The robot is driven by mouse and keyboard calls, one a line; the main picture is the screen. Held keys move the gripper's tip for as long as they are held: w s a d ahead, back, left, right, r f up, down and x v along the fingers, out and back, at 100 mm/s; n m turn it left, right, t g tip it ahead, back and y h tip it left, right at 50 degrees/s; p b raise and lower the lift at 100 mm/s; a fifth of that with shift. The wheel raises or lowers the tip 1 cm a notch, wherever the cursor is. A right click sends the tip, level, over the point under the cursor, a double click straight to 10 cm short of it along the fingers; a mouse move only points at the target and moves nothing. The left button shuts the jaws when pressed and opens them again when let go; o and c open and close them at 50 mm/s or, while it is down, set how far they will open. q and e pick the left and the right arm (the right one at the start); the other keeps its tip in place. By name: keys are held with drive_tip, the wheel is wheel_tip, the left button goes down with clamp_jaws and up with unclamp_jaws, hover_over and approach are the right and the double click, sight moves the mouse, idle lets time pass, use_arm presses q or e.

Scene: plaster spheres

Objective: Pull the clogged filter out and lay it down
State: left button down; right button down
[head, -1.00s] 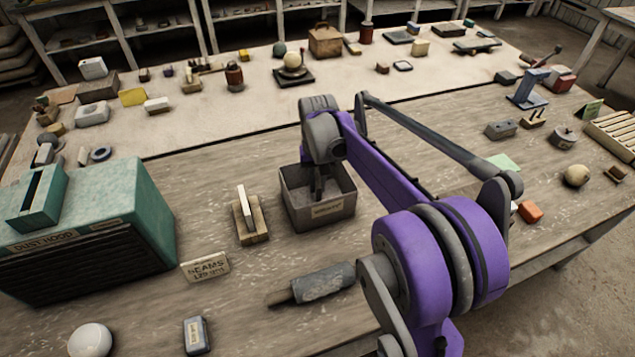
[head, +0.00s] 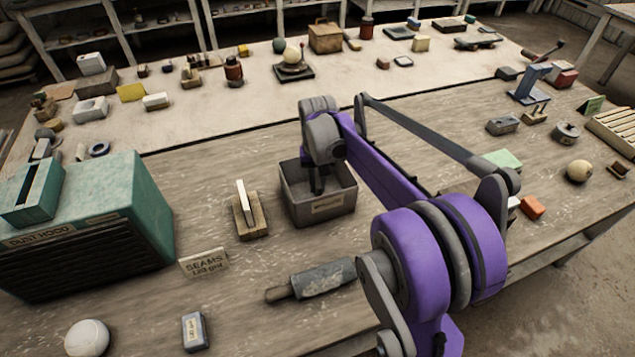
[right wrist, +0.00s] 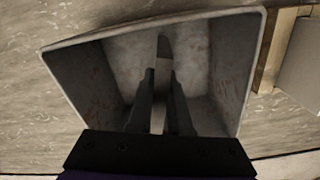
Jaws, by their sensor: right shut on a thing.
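My right gripper (head: 317,187) reaches down into an open grey bin (head: 325,208) with a label too small to read. In the right wrist view, its fingers (right wrist: 160,80) are shut on a thin, flat grey piece (right wrist: 163,48), probably the clogged filter, inside the bin walls (right wrist: 85,85). Whether the piece touches the bin floor I cannot tell. The green dust hood (head: 125,205) stands at the left. Its top housing (head: 40,195) has a dark slot with no filter visible in it. A white panel (head: 241,200) stands upright in a wooden holder (head: 250,226) beside the bin. My left gripper is out of view.
A sign card (head: 204,263), a grey-wrapped tool (head: 318,279), a small grey block (head: 195,331) and a white sphere (head: 88,338) lie at the front. Bare tabletop lies between the hood and the wooden holder. Many small objects fill the pale rear table.

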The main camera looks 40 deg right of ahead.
sight(318, 177)
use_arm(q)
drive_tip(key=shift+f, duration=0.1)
use_arm(e)
drive_tip(key=shift+f, duration=0.1)
drive_tip(key=c, duration=1.3)
unclamp_jaws()
drive_tip(key=o, duration=0.5)
drive_tip(key=shift+o, duration=0.2)
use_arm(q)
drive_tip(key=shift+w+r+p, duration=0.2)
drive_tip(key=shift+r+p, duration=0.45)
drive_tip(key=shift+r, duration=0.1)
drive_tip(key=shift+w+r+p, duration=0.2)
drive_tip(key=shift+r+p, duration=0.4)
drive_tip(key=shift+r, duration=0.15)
use_arm(e)
drive_tip(key=shift+r, duration=2)
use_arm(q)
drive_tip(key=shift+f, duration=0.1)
use_arm(e)
drive_tip(key=shift+s, duration=0.1)
